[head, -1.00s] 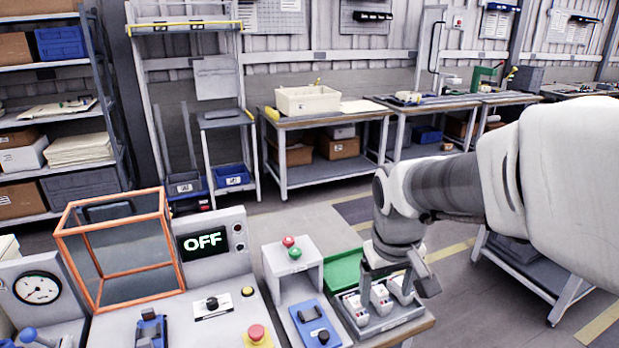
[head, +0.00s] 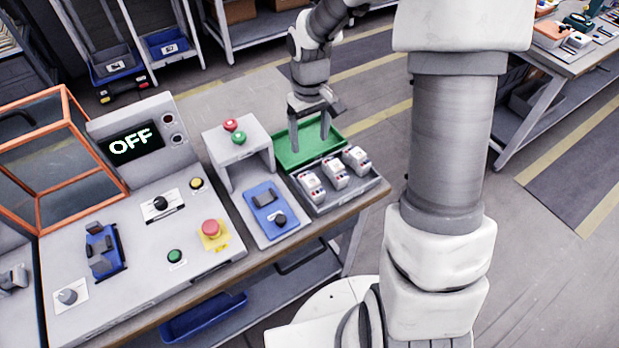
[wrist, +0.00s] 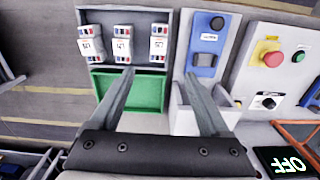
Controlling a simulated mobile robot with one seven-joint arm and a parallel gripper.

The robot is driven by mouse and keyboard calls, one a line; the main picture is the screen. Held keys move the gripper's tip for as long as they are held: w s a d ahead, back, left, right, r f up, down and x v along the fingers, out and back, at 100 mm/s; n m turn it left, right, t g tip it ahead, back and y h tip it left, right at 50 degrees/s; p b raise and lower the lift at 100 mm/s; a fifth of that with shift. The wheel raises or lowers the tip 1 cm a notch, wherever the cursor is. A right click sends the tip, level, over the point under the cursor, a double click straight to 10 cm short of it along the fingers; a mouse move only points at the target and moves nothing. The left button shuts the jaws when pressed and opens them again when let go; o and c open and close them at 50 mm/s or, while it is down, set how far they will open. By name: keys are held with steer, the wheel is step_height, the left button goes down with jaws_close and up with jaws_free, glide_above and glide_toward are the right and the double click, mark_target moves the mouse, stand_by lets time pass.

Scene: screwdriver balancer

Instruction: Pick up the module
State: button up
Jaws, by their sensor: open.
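Three white modules stand in a row in a grey tray (head: 322,206) at the bench's right end: a near one (head: 312,188), a middle one (head: 336,173) and a far one (head: 357,159). In the wrist view they show at the top, as a left (wrist: 91,43), middle (wrist: 123,43) and right module (wrist: 158,43). My gripper (head: 310,142) is open and empty, pointing down above the green tray (head: 285,152) behind the modules. In the wrist view my gripper (wrist: 160,75) has its fingers wide apart, with no module between them.
A grey stand (head: 238,145) with red and green buttons and a blue switch unit (head: 267,208) are left of the modules. A control panel (head: 150,245) with an OFF screen (head: 133,145) and an orange-framed box (head: 40,165) are further left. Floor is open beyond the bench.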

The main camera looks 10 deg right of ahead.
glide_above(311, 180)
steer(key=f, duration=1)
steer(key=shift+a+f, duration=0.1)
steer(key=shift+a, duration=0.1)
steer(key=shift+d+f, duration=0.15)
steer(key=shift+f, duration=1.45)
steer(key=shift+d+f, duration=0.1)
steer(key=shift+f, duration=1.5)
jaws_close()
